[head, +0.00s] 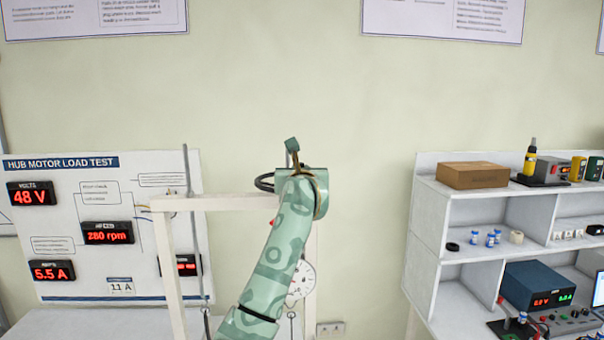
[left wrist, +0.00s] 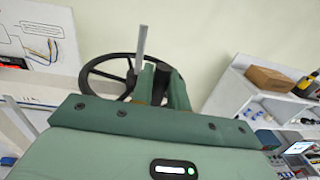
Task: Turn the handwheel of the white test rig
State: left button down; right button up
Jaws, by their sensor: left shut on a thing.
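The white test rig's frame (head: 222,203) stands left of centre in the head view. Its black handwheel (left wrist: 92,72) shows in the left wrist view, with dark spokes and a grey upright rod in front of it. In the head view only a bit of the black rim (head: 264,182) shows; my left arm hides the rest. My left gripper (head: 292,148) is at the top of the frame. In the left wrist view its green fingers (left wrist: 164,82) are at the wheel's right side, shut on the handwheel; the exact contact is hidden. My right gripper is not in view.
A panel with red displays (head: 107,233) stands behind the rig on the left. A white shelf unit (head: 428,222) with a cardboard box (head: 472,175) and several small items stands on the right. A dial (head: 302,280) is partly behind my arm. Bare wall lies between rig and shelf.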

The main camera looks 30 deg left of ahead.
pick_arm(q)
jog(key=shift+s+a+r, duration=0.1)
jog(key=shift+a+r, duration=0.1)
jog(key=c, duration=1.4)
grip_release()
jog(key=shift+a, duration=0.15)
jog(key=shift+c, duration=0.2)
jog(key=shift+a+f, duration=0.15)
jog(key=shift+s+d, duration=0.15)
jog(key=shift+d, duration=0.15)
jog(key=b+v, duration=0.4)
jog(key=v, duration=1.1)
jog(key=shift+s, duration=0.45)
